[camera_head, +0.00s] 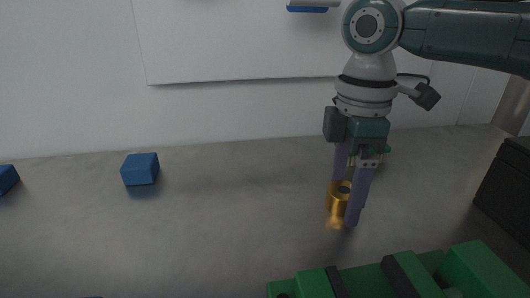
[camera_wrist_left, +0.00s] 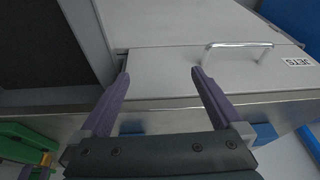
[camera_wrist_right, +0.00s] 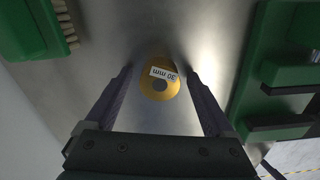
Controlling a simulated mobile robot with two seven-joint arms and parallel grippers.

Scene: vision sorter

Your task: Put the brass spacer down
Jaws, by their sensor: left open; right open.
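The brass spacer (camera_head: 337,203) stands upright on the grey worktop in the head view, with its round hole facing up. In the right wrist view the fingers (camera_wrist_right: 160,78) are open, with a gap on each side of the spacer. My left gripper (camera_wrist_left: 160,80) is open and empty in the left wrist view, and is out of the head view.
A green slotted holder (camera_head: 315,284) lies at the front right. A green brush (camera_wrist_right: 30,28) is near the spacer. A dark box (camera_head: 508,185) stands at the right edge. Blue blocks (camera_head: 140,169) sit left; the worktop between is clear. A handled drawer (camera_wrist_left: 170,70) faces my left gripper.

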